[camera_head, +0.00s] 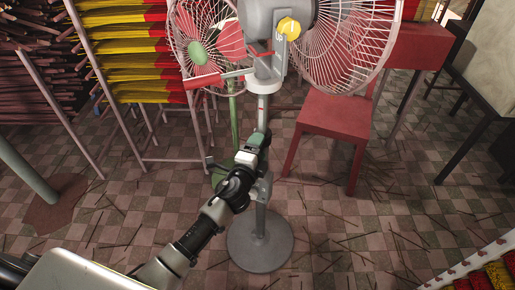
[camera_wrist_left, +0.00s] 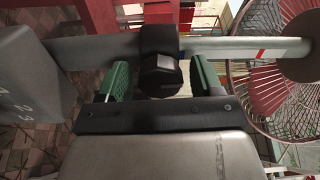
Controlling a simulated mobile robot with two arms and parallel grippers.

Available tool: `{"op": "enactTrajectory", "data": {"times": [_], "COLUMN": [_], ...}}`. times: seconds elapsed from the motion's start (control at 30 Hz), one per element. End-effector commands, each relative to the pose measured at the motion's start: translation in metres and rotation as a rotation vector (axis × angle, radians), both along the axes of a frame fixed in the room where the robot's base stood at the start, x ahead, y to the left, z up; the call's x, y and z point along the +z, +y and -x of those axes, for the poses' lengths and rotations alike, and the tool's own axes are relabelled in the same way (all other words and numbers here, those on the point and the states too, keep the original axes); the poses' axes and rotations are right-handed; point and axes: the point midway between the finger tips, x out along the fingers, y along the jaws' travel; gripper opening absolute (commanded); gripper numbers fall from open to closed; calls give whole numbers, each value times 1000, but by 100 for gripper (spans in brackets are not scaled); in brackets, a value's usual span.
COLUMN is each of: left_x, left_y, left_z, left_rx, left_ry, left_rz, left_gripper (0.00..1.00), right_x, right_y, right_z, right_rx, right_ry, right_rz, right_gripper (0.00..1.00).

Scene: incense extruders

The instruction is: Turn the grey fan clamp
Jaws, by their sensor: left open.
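The grey fan (camera_head: 266,18) stands upright on a pole with a round grey base (camera_head: 260,240). In the left wrist view its pole (camera_wrist_left: 230,48) runs across the picture, with a black clamp (camera_wrist_left: 160,72) around it. The clamp's faceted knob points towards my wrist. My left gripper (camera_head: 262,138) is at the pole below the fan head and hides the clamp in the head view. In the left wrist view my left gripper (camera_wrist_left: 162,80) is open, with one green-padded finger on each side of the knob. Contact with the knob cannot be told. My right gripper is out of view.
A green fan (camera_head: 200,52) stands just behind to the left, near a rack of yellow and red incense bundles (camera_head: 128,50). A red chair (camera_head: 330,125) stands to the right. Loose sticks lie on the checkered floor (camera_head: 400,215). A grey numbered box (camera_wrist_left: 35,95) is beside the clamp.

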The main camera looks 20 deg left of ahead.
Motion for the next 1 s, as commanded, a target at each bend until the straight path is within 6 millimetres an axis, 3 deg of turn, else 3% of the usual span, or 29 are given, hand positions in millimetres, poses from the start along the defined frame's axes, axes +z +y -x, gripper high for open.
{"op": "enactTrajectory", "data": {"times": [0.23,0.5,0.7,1.0], "left_x": [-1,-2,-1,0], "left_y": [1,5,7,8], "left_z": [17,70,98,108], "left_rx": [0,0,0,0], "left_ry": [2,3,2,0], "left_rz": [0,2,0,0], "left_gripper": [66,66,66,66], "right_x": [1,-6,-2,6], "right_y": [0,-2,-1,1], "right_z": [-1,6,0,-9], "right_rx": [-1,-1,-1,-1], "right_ry": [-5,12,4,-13], "right_rz": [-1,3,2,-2], "right_gripper": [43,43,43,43]}}
